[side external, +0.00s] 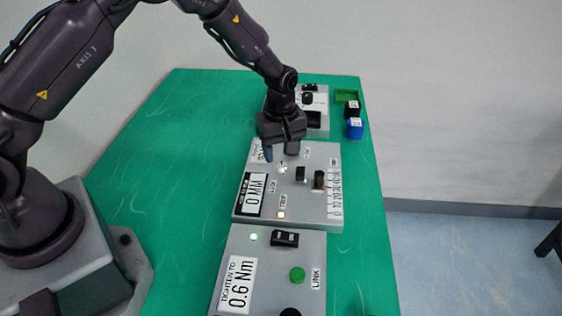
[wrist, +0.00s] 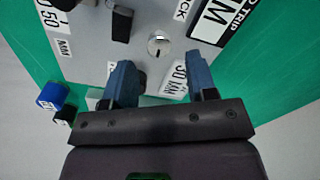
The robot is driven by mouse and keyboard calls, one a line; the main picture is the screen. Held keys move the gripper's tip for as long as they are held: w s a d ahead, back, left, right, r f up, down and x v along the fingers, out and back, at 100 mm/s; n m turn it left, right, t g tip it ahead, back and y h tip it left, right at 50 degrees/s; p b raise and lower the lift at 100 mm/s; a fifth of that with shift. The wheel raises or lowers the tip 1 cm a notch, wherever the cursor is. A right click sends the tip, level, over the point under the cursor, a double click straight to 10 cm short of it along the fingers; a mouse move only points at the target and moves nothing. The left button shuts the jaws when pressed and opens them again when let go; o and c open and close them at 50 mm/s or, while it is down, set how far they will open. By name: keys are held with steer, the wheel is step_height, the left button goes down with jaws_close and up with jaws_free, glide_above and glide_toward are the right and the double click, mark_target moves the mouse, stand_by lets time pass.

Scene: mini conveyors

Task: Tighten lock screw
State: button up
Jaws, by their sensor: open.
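The lock screw (wrist: 158,43) is a round silver slotted head on the top of the grey middle box (wrist: 85,30), close to a label ending in "CK". In the side view the screw (side external: 282,168) shows as a small bright spot. My gripper (side external: 280,153) is over the far part of this box, pointing down. In the wrist view its two blue fingers (wrist: 162,75) are apart with nothing held between them. The screw lies just beyond the fingertips, apart from them.
A black slider block (side external: 300,174) and a dark knob (side external: 319,179) stand near the screw. The front box (side external: 225,300) carries a "TIGHTEN TO 0.6 Nm" label and a green button (side external: 298,275).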

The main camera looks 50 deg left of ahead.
mark_target(281, 163)
steer(key=shift+f, duration=1.95)
steer(key=c, duration=0.9)
